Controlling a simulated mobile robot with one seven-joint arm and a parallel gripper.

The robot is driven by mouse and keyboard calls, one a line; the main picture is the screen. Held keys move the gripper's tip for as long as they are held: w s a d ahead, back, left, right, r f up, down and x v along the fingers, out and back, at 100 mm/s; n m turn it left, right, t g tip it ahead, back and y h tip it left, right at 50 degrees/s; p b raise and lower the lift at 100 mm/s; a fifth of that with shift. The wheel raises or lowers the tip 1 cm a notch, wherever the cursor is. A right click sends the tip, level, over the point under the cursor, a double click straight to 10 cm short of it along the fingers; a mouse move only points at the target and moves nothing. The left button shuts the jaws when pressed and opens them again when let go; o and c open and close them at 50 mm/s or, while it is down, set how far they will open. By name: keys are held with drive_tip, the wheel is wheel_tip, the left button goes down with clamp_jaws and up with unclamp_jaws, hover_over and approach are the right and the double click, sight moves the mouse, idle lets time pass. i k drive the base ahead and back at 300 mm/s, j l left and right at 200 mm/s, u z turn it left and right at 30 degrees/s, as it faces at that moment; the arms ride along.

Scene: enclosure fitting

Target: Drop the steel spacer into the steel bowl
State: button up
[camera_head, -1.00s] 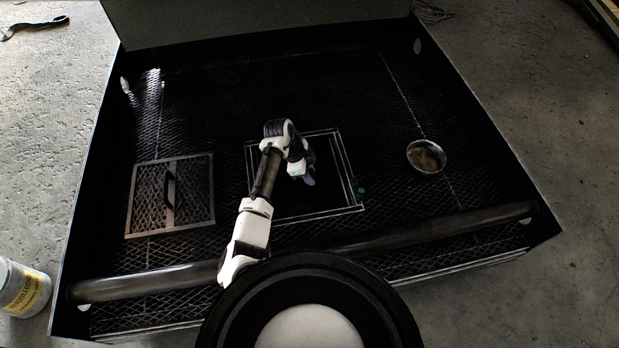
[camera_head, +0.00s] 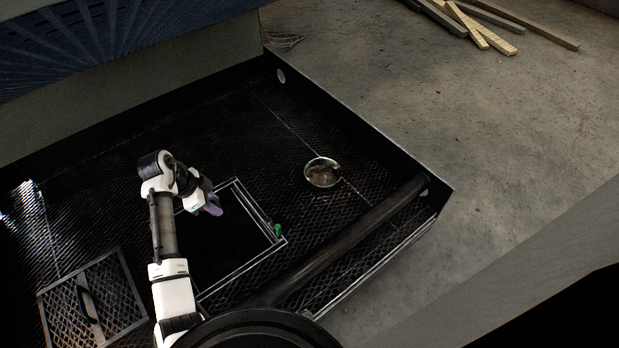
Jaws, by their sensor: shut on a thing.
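The steel bowl (camera_head: 322,173) is a shallow round metal dish standing on the mesh floor, right of the square opening. My gripper (camera_head: 214,208) is over the left part of the dark opening, to the left of the bowl and apart from it. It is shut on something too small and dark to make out. I cannot pick out the steel spacer in this view.
A framed square opening (camera_head: 262,222) lies in the mesh floor, with a small green object (camera_head: 278,230) at its right edge. A mesh panel with a handle (camera_head: 93,305) lies at the lower left. A thick dark pipe (camera_head: 345,240) runs along the front. Low walls enclose the floor.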

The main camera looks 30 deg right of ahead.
sight(327, 178)
drive_tip(key=z, duration=0.85)
